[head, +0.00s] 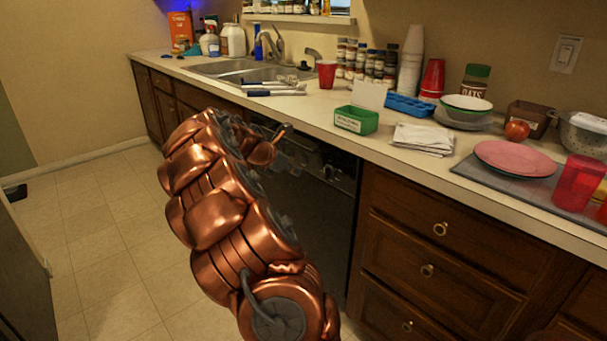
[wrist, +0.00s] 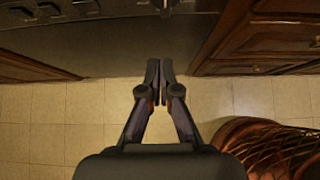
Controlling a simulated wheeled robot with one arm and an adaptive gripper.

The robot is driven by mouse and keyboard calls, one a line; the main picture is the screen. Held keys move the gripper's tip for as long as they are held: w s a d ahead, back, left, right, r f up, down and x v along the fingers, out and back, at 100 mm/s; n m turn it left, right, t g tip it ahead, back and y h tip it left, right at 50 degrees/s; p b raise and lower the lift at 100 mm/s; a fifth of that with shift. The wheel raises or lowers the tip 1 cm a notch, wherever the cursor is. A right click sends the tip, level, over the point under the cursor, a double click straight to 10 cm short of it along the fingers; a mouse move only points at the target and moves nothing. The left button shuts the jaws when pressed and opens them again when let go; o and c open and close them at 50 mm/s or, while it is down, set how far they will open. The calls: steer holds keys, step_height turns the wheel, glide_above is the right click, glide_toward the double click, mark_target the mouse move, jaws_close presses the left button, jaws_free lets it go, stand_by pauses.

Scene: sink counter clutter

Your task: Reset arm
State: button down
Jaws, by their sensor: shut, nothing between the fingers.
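My copper-coloured arm (head: 225,205) reaches up from the bottom of the head view, in front of the dark dishwasher panel and the counter cabinets. My gripper (wrist: 160,72) shows in the middle of the wrist view, with its two dark fingertips together and nothing between them. Below the fingers lies the tiled floor, and the dark dishwasher front is just above them in that picture.
The counter holds a green box (head: 356,120), folded white cloth (head: 424,138), pink plate (head: 515,158), red cup (head: 578,184), apple (head: 517,130) and several jars. A sink (head: 238,70) is at the back. Wooden drawers (head: 440,262) stand right of my arm.

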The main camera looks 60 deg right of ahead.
steer(key=shift+v, duration=1.15)
steer(key=s+a+f+m+t+y, duration=0.2)
steer(key=a+m, duration=0.7)
steer(key=a, duration=1.9)
steer(key=s+a+f+m+y, duration=0.2)
steer(key=s+a, duration=0.3)
steer(key=a, duration=0.4)
steer(key=s+a+f+m+g+y, duration=0.1)
steer(key=s+a+y, duration=0.2)
steer(key=s+a, duration=0.45)
steer(key=s+a+f+m+y, duration=0.2)
steer(key=s+a, duration=0.2)
steer(key=a, duration=0.6)
steer(key=s+p+v, duration=0.2)
steer(key=p+v, duration=0.8)
steer(key=v, duration=0.1)
steer(key=s+r+p+v, duration=0.1)
steer(key=s+p+v, duration=0.1)
steer(key=p+v, duration=0.9)
steer(key=shift+s+d+t, duration=0.25)
steer(key=shift+s+t, duration=0.05)
steer(key=shift+s, duration=0.35)
